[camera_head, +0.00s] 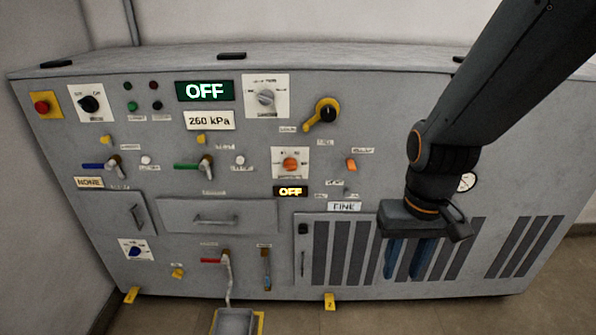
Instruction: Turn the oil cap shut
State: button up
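The grey pump cabinet (260,220) carries many controls, and its small labels are too blurred to read. I cannot tell which part is the oil cap. Small yellow knobs sit at the upper left (105,139), upper middle (201,139) and lower left (178,272). A larger yellow and black rotary handle (323,113) sits at the upper middle. My gripper (405,268) hangs with its blue fingers pointing down in front of the grilles at lower right. The fingers are apart with nothing visible between them. It is to the right of all these knobs and touches none that I can see.
Levers with blue (95,166), green (188,167) and red (212,261) handles stick out from the panel. A drain tray (236,322) stands on the floor below a pipe. Drawer and door handles protrude. My arm hides the upper right of the cabinet.

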aim_at(178, 273)
jog(key=u, duration=1.45)
jog(key=k, duration=0.6)
jog(key=u, duration=0.6)
jog(key=i, duration=1.35)
jog(key=z, duration=0.85)
